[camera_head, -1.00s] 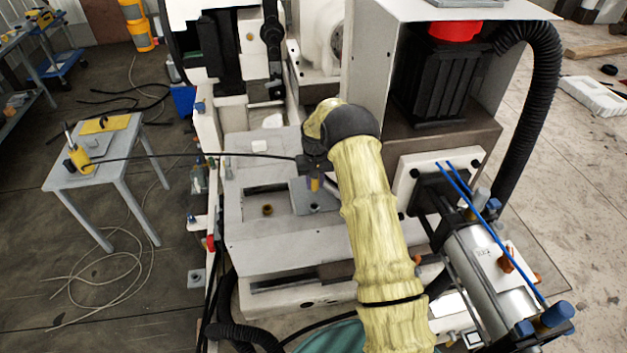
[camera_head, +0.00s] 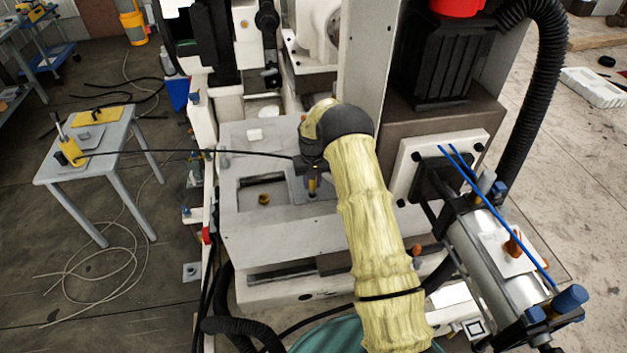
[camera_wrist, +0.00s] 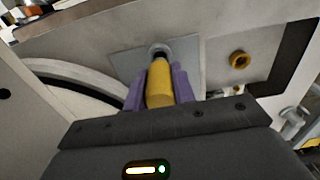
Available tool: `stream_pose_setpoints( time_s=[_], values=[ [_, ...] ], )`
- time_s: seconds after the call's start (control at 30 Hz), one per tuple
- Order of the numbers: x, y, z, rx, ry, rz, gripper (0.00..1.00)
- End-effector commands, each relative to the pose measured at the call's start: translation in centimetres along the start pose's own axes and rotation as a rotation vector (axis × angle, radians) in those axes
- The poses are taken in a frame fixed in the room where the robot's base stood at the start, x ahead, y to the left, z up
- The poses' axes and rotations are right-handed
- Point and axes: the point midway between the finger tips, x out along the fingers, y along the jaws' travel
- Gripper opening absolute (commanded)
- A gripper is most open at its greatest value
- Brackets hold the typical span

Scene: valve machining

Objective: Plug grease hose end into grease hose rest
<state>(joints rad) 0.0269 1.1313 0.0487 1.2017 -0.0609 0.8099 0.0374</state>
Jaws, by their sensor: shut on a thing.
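My gripper (camera_wrist: 160,88) has purple fingers and is shut on the yellow grease hose end (camera_wrist: 160,82). The hose end also shows below my wrist in the head view (camera_head: 312,186), pointing down over a grey plate (camera_wrist: 125,62) on the machine. A round metal piece shows at its tip in the wrist view; I cannot tell whether the tip touches or enters anything. A brass ring (camera_wrist: 240,60), possibly the hose rest, is to the right of the tip in the wrist view. It also shows left of my gripper in the head view (camera_head: 264,199).
The black hose (camera_head: 200,151) stretches left from my gripper to a yellow grease pump (camera_head: 69,154) on a small grey table (camera_head: 110,135). A cylinder unit (camera_head: 500,250) is at right. A machine panel (camera_head: 358,65) stands behind my arm.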

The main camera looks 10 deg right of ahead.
Motion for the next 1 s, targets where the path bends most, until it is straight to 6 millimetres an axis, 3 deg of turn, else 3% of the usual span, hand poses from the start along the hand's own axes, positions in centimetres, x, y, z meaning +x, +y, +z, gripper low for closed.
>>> stream_pose_setpoints(
  time_s=[1.0],
  values=[
    [-0.07,0.52,0.01,0.004,0.0,0.0,0.02]
  ],
)
